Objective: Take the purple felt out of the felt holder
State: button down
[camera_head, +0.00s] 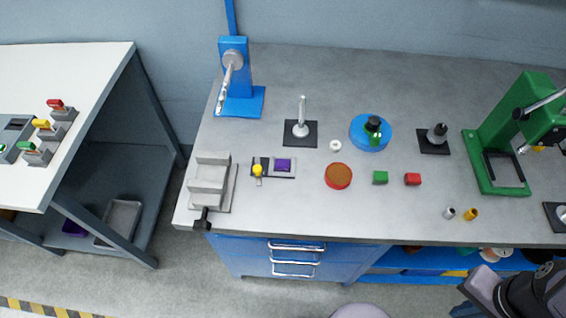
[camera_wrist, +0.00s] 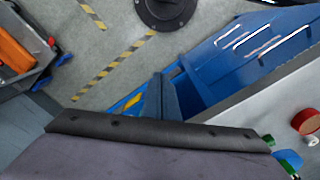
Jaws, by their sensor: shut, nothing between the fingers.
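A yellow knob stands at the holder's left end. My gripper (camera_head: 484,288) is at the lower right of the head view, in front of the bench and far from the felt. It is shut and empty. In the wrist view, a broad grey part with a dark edge, mine, fills the bottom. The felt and its holder cannot be made out there.
A grey vise (camera_head: 209,183) stands left of the holder and a blue stand (camera_head: 238,85) behind it. A red round tin (camera_head: 338,176) and small green and red blocks lie to its right. A green press (camera_head: 498,135) stands at the right. Bench space before the holder is clear.

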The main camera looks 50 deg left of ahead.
jog(key=c, duration=1.4)
grip_release()
